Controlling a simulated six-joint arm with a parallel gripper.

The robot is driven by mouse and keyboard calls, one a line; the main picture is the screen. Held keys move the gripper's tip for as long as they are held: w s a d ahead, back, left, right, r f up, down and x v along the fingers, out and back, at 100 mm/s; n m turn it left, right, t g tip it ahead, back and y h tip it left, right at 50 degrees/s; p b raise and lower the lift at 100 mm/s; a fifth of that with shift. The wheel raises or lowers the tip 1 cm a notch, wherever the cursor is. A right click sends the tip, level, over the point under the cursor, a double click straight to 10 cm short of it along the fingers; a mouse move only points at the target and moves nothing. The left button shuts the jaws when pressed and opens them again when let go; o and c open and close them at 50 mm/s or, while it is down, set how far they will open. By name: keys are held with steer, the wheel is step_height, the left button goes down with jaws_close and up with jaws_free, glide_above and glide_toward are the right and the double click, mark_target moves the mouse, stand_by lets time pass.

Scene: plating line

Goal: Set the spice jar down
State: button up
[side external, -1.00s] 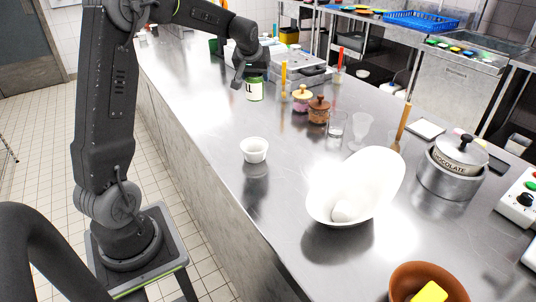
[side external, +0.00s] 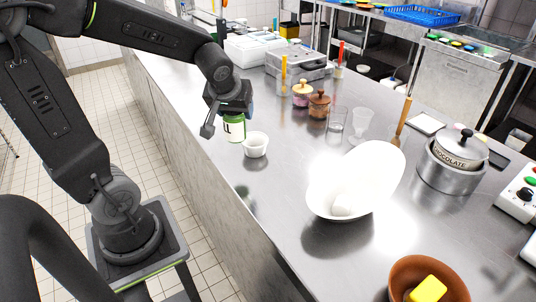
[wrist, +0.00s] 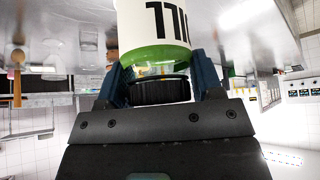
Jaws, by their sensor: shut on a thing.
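The spice jar (side external: 234,129) is green with a pale label bearing dark letters. In the side view it is in my gripper (side external: 228,112), near the counter's left edge, just left of a small white cup. It appears held above the counter. In the wrist view the jar (wrist: 158,25) stands between my two blue fingers, which are shut around its dark-capped end (wrist: 160,91). The jar's far end is cut off by the top of the wrist view.
The small white cup (side external: 255,145) stands close right of the jar. A white bowl (side external: 372,165) holds a round white thing. Two lidded jars (side external: 318,106) and clear glasses (side external: 361,123) stand farther right. Bare steel counter (side external: 285,185) lies in front of the cup.

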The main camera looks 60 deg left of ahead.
steer(key=shift+w+d+f, duration=0.85)
steer(key=shift+d+f, duration=0.3)
steer(key=shift+f, duration=0.35)
steer(key=shift+w+d+f, duration=0.8)
steer(key=shift+d+f, duration=0.35)
steer(key=shift+f, duration=0.35)
steer(key=shift+w+d+f, duration=0.85)
steer(key=shift+d+f, duration=0.3)
steer(key=shift+f, duration=0.35)
steer(key=shift+f, duration=0.15)
steer(key=o, duration=1.1)
steer(key=shift+c, duration=0.2)
